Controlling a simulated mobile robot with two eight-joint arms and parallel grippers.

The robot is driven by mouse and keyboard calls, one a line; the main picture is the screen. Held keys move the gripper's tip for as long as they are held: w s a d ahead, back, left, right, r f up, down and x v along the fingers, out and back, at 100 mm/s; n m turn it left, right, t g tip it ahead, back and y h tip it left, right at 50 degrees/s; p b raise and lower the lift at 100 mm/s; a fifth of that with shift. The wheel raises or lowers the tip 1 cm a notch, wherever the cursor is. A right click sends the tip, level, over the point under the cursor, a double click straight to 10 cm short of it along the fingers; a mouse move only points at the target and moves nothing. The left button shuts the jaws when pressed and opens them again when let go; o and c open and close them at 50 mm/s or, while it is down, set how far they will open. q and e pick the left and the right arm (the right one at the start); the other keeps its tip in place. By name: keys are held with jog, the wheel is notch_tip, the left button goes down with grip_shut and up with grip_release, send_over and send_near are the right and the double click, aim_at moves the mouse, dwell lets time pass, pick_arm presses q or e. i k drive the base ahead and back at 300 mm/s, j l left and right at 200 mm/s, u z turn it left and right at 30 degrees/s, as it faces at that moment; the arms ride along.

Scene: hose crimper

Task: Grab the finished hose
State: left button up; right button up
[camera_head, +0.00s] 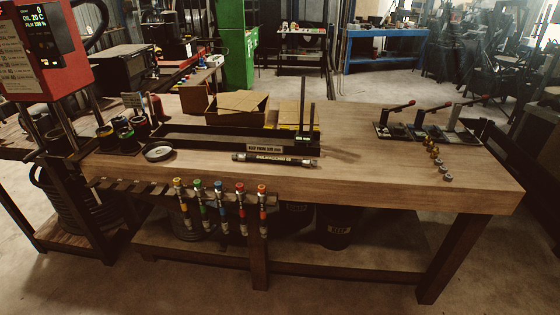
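A short dark hose (275,159) with pale lettering and metallic-looking ends lies flat on the wooden workbench (380,180), near the front edge and left of the bench's middle. It lies just in front of a long black rail fixture with an upright post (303,112) at its right end. No other hose lies loose on the bench top. Neither of my grippers shows in the view.
A red machine (45,80) stands at the left. Several colour-topped tools (220,190) hang along the front edge. Cardboard boxes (238,104) sit behind the rail. Toggle clamps (425,125) and small metal fittings (438,163) are at the right. The bench right of the hose is clear.

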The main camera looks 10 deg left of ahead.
aim_at(306, 162)
jog(key=i+u, duration=0.1)
jog(key=u, duration=0.4)
jog(key=i+l+u, duration=0.4)
jog(key=l, duration=0.2)
jog(key=l+u, duration=0.25)
jog(key=l, duration=0.1)
